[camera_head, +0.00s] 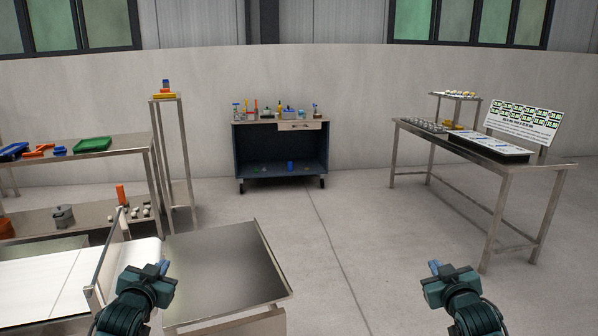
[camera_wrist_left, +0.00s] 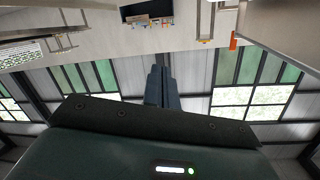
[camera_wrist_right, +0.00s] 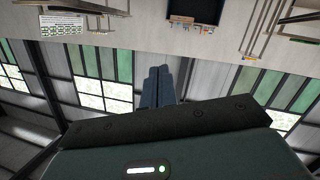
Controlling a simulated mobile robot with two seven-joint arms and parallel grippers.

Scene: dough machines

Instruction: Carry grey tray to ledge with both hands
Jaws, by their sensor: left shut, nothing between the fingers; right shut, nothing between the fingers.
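I cannot tell for certain which thing is the grey tray. A wide grey metal tray-like surface (camera_head: 225,265) with a raised rim lies at the lower left, beside the white belt of a machine. A smaller grey tray (camera_head: 424,126) with round hollows is on the right-hand table. My left gripper (camera_head: 160,267) is shut and empty, in front of the wide surface's left part. My right gripper (camera_head: 434,267) is shut and empty over open floor. Their closed fingers also show in the left wrist view (camera_wrist_left: 160,85) and right wrist view (camera_wrist_right: 158,87). Which edge is the ledge is unclear.
The machine's white belt (camera_head: 75,275) lies at lower left. A metal table (camera_head: 120,150) with a green tray (camera_head: 92,144) stands behind it. A dark cart (camera_head: 283,152) stands by the back wall. A metal table (camera_head: 545,167) stands right. The middle floor is clear.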

